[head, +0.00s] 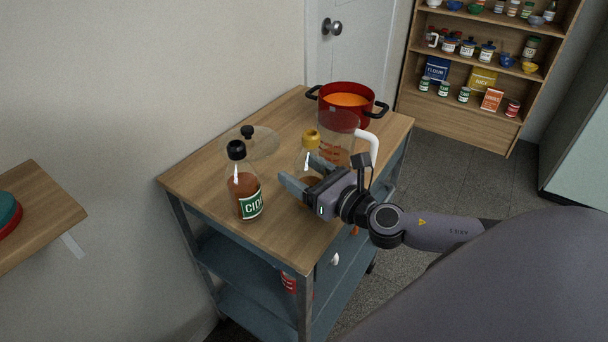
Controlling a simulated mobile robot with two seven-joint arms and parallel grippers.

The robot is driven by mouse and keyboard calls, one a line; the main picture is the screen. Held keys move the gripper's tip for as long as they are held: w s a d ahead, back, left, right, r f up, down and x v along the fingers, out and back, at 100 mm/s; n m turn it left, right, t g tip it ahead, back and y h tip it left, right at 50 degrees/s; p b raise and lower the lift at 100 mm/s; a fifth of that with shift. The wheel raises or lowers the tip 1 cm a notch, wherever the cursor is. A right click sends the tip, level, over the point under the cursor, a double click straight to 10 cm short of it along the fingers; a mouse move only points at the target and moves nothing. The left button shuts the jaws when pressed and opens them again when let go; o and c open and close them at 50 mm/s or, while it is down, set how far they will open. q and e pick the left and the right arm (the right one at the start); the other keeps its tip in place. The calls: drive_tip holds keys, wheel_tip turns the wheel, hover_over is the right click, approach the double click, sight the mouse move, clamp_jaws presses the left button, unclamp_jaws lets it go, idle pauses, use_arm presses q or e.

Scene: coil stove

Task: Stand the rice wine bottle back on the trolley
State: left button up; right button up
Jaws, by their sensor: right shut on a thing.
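A clear bottle with a yellow cap (311,142) and brown liquid is over the trolley's wooden top, upright or nearly so. Its label does not show, but it fits the rice wine bottle. My right gripper (297,190) reaches in from the right and is shut on this bottle, low on its body. The gripper hides the bottle's base, so I cannot tell whether it touches the top. The trolley (280,235) has a wooden top and blue-grey lower shelves. My left gripper is not in view.
A cider bottle (245,190) stands left of the held bottle, with a glass lid (262,146) behind it. A measuring jug (338,135) with a white handle is close behind right. A red pot (367,113) of orange food stands at the back.

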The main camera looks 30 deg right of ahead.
drive_tip(key=shift+r, duration=0.1)
drive_tip(key=o, duration=1.4)
drive_tip(key=shift+f, duration=0.2)
drive_tip(key=shift+r, duration=0.15)
drive_tip(key=shift+s+d, duration=0.15)
drive_tip(key=shift+s, duration=0.4)
drive_tip(key=s, duration=0.2)
drive_tip(key=s+d+b, duration=0.1)
drive_tip(key=s, duration=0.5)
drive_tip(key=shift+d+b, duration=0.2)
drive_tip(key=shift+b, duration=0.1)
drive_tip(key=shift+s+d+p, duration=0.15)
drive_tip(key=shift+s, duration=0.55)
drive_tip(key=shift+s+d+p, duration=0.15)
drive_tip(key=shift+s, duration=0.5)
